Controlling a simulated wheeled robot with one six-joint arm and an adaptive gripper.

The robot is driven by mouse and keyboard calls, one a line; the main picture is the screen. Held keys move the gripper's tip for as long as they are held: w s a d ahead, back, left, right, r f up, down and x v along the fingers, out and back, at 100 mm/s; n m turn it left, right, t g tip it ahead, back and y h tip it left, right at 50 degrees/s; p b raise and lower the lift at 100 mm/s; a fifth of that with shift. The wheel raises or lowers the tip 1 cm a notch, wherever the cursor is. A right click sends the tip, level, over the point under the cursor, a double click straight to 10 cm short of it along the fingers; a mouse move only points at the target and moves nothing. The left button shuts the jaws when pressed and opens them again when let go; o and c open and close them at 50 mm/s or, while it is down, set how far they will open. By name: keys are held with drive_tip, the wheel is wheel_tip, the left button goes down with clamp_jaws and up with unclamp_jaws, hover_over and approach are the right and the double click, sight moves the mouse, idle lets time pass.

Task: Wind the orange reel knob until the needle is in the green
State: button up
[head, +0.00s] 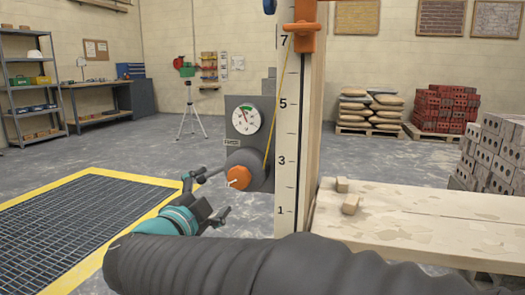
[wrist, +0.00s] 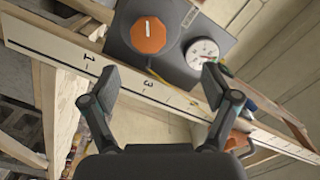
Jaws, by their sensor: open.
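The orange reel knob (head: 238,177) is an octagonal knob on a dark grey reel, low on a grey panel beside a tall numbered board. In the wrist view the knob (wrist: 149,36) shows a white line on its face. The gauge (head: 246,119) is a round white dial above the knob, with a green patch near its top; the needle is too small to read surely. It also shows in the wrist view (wrist: 202,53). My gripper (head: 207,196) is open and empty, in front of the knob and apart from it. In the wrist view its fingers (wrist: 172,75) are spread, with the knob beyond them.
The tall numbered board (head: 288,150) carries a yellow cord and an orange bracket (head: 304,38) near its top. A wooden bench (head: 430,215) with two small blocks stands at right. A floor grate (head: 80,225) with a yellow border lies at left. Sacks and bricks stand behind.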

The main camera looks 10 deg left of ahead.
sight(238, 179)
drive_tip(key=w+n+p, duration=0.1)
drive_tip(key=w+n, duration=0.1)
drive_tip(key=w, duration=0.2)
drive_tip(key=w+d+f+n+p, duration=0.1)
drive_tip(key=w+n, duration=0.2)
drive_tip(key=w, duration=0.1)
drive_tip(key=w+d+n+p, duration=0.1)
drive_tip(key=w+n, duration=0.2)
drive_tip(key=w, duration=0.1)
drive_tip(key=shift+w+f, duration=0.1)
drive_tip(key=shift+f, duration=0.1)
idle(0.3)
drive_tip(key=c, duration=1.2)
drive_tip(key=shift+f+m+b, duration=0.2)
drive_tip(key=shift+m+b, duration=0.4)
drive_tip(key=shift+b, duration=0.25)
drive_tip(key=m+b, duration=0.1)
drive_tip(key=m, duration=0.2)
drive_tip(key=shift+r+b, duration=0.15)
drive_tip(key=shift+b, duration=0.25)
